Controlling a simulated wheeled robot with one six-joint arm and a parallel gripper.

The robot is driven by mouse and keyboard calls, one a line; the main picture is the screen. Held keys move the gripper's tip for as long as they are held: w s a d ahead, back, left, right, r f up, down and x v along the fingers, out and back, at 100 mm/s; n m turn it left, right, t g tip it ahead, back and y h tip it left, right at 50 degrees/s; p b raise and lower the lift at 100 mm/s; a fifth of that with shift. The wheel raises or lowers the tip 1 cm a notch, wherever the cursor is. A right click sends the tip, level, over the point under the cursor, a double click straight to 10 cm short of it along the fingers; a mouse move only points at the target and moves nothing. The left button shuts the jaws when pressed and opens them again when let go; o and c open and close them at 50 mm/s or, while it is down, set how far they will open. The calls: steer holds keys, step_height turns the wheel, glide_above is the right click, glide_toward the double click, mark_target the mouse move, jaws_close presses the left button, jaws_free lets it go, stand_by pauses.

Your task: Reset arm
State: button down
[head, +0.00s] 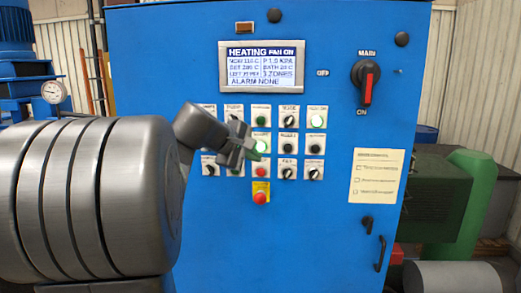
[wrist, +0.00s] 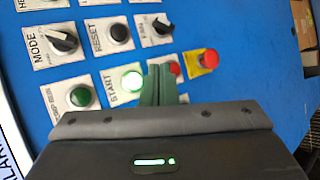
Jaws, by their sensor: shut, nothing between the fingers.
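My gripper (head: 246,150) is in front of the blue control cabinet (head: 330,215) in the head view, over the middle of the button panel. In the wrist view my gripper (wrist: 161,84) is shut and empty, its fingertips close to the panel beside the lit green START button (wrist: 133,80). I cannot tell whether the fingers touch the panel. A red button (wrist: 174,68) is partly hidden behind the fingers. My grey arm covers the left side of the head view.
The display (head: 262,67) reads HEATING, FAN ON, ALARM NONE. The red MAIN switch (head: 366,82) is at the upper right. A red stop button on yellow (head: 260,197) sits below the panel. A cabinet handle (head: 380,254) sticks out at the lower right. Green machinery (head: 465,200) stands to the right.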

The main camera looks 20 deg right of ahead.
stand_by(0.4)
steer(key=shift+s+a+b, duration=0.25)
steer(key=shift+s+a, duration=0.3)
steer(key=shift+s, duration=0.3)
steer(key=shift+s+a+b, duration=0.2)
steer(key=shift+s+a, duration=0.3)
steer(key=shift+s, duration=0.35)
